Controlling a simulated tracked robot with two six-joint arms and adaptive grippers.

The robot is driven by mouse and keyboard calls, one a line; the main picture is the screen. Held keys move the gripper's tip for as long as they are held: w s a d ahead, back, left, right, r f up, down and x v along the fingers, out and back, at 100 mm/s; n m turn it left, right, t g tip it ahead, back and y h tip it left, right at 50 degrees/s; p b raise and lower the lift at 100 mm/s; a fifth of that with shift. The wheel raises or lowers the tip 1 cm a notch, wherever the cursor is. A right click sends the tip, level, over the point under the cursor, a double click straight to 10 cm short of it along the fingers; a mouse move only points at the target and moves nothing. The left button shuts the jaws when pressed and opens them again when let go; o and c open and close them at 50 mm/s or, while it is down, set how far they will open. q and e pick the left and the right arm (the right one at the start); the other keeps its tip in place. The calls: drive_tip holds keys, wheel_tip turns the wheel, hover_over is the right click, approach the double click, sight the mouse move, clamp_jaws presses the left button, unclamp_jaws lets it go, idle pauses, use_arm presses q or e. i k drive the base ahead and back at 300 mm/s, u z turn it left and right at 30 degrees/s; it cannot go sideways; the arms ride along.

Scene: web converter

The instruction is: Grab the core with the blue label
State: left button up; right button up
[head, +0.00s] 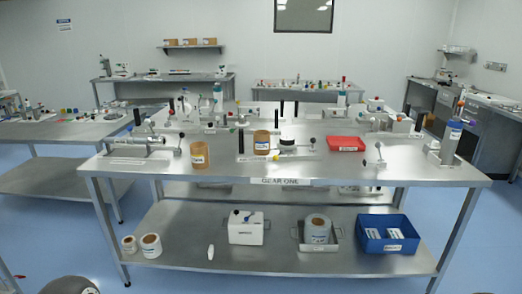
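A second tan core (262,142) stands upright further right, by a plate with a black hub, and also bears a small pale label with dark or bluish marks. Neither core is touched by anything of mine. Neither gripper can be made out; only dark rounded parts, perhaps mine, show at the bottom edge.
The steel table (330,178) has a clear front strip. The lower shelf holds white rolls (151,246), a white box (246,229) and a blue bin (388,236).

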sight(262, 138)
drive_tip(key=u, duration=0.3)
drive_tip(key=i, duration=0.45)
drive_tip(key=u, duration=0.6)
drive_tip(key=i, duration=1.3)
drive_tip(key=z, duration=0.45)
